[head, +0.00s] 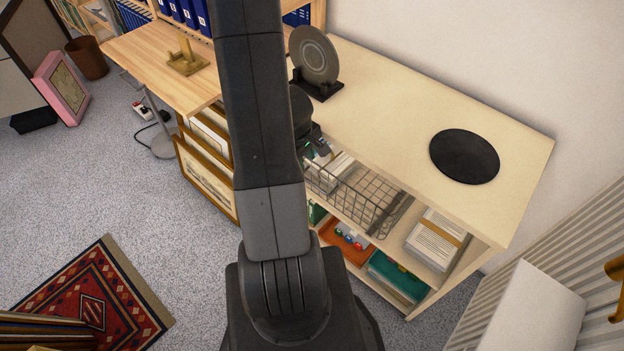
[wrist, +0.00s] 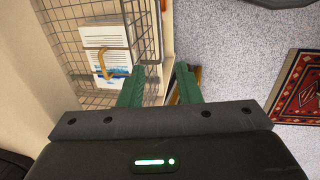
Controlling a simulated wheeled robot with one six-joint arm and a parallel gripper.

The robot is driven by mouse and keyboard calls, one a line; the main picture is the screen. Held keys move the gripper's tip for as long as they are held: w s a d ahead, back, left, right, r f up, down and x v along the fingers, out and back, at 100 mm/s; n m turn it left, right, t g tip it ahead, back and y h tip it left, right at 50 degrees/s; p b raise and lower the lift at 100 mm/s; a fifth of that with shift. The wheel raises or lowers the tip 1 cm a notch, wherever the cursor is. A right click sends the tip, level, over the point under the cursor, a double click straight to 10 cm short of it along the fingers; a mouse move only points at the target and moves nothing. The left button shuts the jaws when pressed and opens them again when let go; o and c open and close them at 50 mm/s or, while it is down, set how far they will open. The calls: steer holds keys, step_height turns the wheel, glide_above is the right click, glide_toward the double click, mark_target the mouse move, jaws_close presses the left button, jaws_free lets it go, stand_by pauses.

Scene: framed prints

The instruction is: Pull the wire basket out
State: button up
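The wire basket (head: 367,197) is a grey mesh basket on the upper shelf of the pale cabinet, its front partly past the shelf edge. It also shows at the left of the wrist view (wrist: 148,30). A stack of papers with a tan band (wrist: 104,55) lies inside it. My gripper (wrist: 160,76) has two green fingers, apart with nothing held between them. The left finger is over the basket side and the right finger is outside its front wall. Whether the rim lies between them in depth I cannot tell. In the head view my arm hides most of the gripper (head: 318,146).
The cabinet top (head: 400,110) holds a dark disc on a stand (head: 315,58) and a flat black disc (head: 464,156). Banded papers (head: 436,240) stand right of the basket. Framed prints (head: 208,180) lean at the left.

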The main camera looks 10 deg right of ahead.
mark_target(311, 183)
steer(key=f+b, duration=0.3)
steer(key=f, duration=0.1)
steer(key=w+d+f+b, duration=0.1)
steer(key=f+b, duration=0.2)
steer(key=f, duration=0.1)
steer(key=f+b, duration=0.3)
steer(key=f, duration=0.1)
steer(key=shift+w+d, duration=0.2)
steer(key=shift+d, duration=0.15)
steer(key=shift+r, duration=0.1)
steer(key=shift+c, duration=0.2)
jaws_close()
